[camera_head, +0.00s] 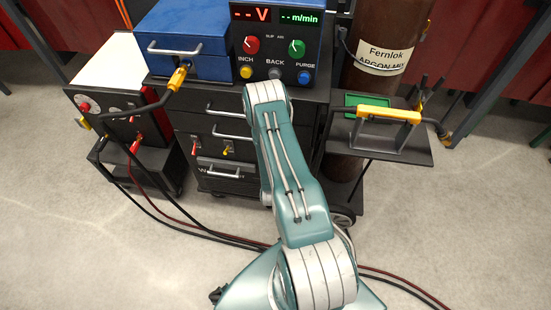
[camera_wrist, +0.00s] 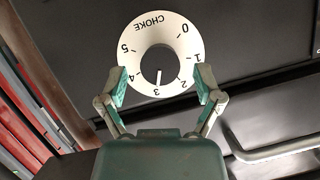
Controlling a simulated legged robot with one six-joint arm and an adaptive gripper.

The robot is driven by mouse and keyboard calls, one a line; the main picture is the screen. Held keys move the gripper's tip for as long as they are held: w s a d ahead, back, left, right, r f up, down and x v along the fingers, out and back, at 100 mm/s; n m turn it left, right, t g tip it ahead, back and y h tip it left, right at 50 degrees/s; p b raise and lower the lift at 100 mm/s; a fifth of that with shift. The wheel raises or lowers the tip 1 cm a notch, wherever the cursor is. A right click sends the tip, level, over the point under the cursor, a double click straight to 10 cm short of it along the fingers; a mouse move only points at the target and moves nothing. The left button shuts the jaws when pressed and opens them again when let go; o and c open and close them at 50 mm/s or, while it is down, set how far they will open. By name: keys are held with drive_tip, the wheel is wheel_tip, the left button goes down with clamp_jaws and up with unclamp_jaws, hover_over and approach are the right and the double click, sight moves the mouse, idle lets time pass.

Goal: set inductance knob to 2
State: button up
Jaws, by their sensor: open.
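In the wrist view a round white dial plate (camera_wrist: 188,48) is marked CHOKE and numbered 0 to 5, appearing upside down. A dark knob (camera_wrist: 157,58) sits at its centre. The knob's white pointer line points close to 3. My gripper (camera_wrist: 162,84) is open, with one finger at the left edge of the plate and one at the right. The fingers look apart from the knob; their exact depth to the panel cannot be told. In the head view my gripper and this dial are hidden or not identifiable.
A metal handle (camera_wrist: 275,150) is right of the gripper. In the head view a control panel (camera_head: 275,45) with red and green knobs stands beside a blue box (camera_head: 190,30). A welder (camera_head: 110,100) stands left, a gas cylinder (camera_head: 385,50) right. Cables (camera_head: 200,230) cross the floor.

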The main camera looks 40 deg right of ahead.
drive_tip(key=shift+w+d+f, duration=0.25)
drive_tip(key=shift+w+d, duration=0.25)
drive_tip(key=c, duration=1.2)
drive_tip(key=shift+o, duration=0.2)
drive_tip(key=shift+n, duration=0.3)
drive_tip(key=n+g+h, duration=0.1)
drive_tip(key=n+g, duration=0.1)
drive_tip(key=n, duration=0.1)
drive_tip(key=shift+w+a+h, duration=0.15)
drive_tip(key=shift+h, duration=0.25)
drive_tip(key=shift+w+n+g+h, duration=0.1)
drive_tip(key=shift+n+g+h, duration=0.65)
drive_tip(key=shift+n, duration=0.75)
